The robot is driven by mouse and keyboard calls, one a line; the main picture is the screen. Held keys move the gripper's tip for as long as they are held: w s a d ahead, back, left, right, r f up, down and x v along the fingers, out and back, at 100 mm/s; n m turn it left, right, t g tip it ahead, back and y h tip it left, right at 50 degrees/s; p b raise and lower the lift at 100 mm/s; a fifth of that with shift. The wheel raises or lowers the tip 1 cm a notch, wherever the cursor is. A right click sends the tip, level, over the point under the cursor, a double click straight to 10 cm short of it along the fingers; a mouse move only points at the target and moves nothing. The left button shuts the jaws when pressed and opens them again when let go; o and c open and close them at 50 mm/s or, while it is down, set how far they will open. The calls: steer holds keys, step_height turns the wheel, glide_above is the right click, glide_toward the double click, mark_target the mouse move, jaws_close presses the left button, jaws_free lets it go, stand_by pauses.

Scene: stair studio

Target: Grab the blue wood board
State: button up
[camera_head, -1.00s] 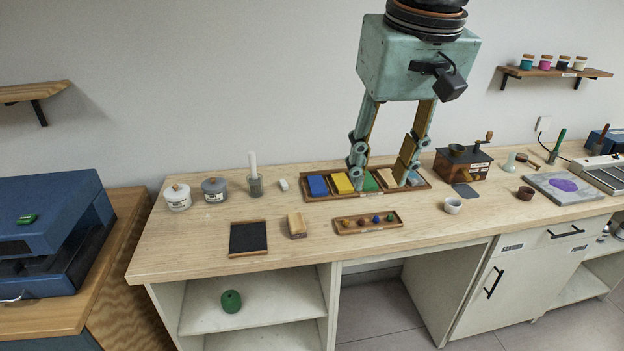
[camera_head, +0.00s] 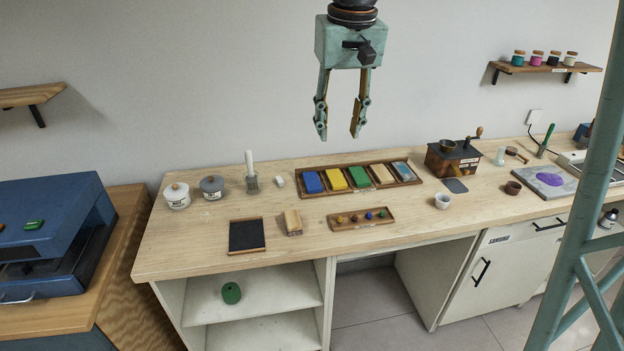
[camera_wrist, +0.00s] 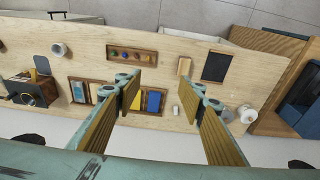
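The blue wood board (camera_head: 313,182) lies at the left end of a long wooden tray (camera_head: 331,194) on the workbench, beside a yellow board (camera_head: 334,179). Further right in the tray are a green board (camera_head: 359,177), a tan board (camera_head: 382,174) and a pale blue-grey one (camera_head: 404,171). My gripper (camera_head: 340,137) is raised above the bench, open and empty, pointing down. In the wrist view the blue board (camera_wrist: 153,101) shows between the spread fingers of my gripper (camera_wrist: 162,87), well below them.
A small tray of coloured balls (camera_head: 340,224), a wood block (camera_head: 292,222) and a black panel (camera_head: 246,236) lie in front. A grinder (camera_head: 453,160) and white cup (camera_head: 443,201) stand right.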

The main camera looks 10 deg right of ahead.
steer(key=w+f+g+p, duration=0.1)
steer(key=w+f+p, duration=0.2)
steer(key=w, duration=0.5)
steer(key=w+f+p, duration=0.3)
steer(key=w, duration=0.6)
steer(key=w+f+g+p, duration=0.1)
steer(key=w+f+p, duration=0.5)
steer(key=w+f, duration=0.7)
step_height(320, 180, down, 2)
steer(key=shift+w+f+p, duration=0.1)
steer(key=shift+w+p, duration=0.05)
steer(key=shift+p, duration=0.25)
steer(key=shift+d+f, duration=0.1)
glide_above(312, 180)
steer(key=shift+f+p, duration=0.4)
steer(key=shift+f, duration=3.8)
steer(key=shift+f+p, duration=0.6)
steer(key=shift+f, duration=2)
steer(key=shift+c, duration=0.5)
steer(key=c, duration=0.4)
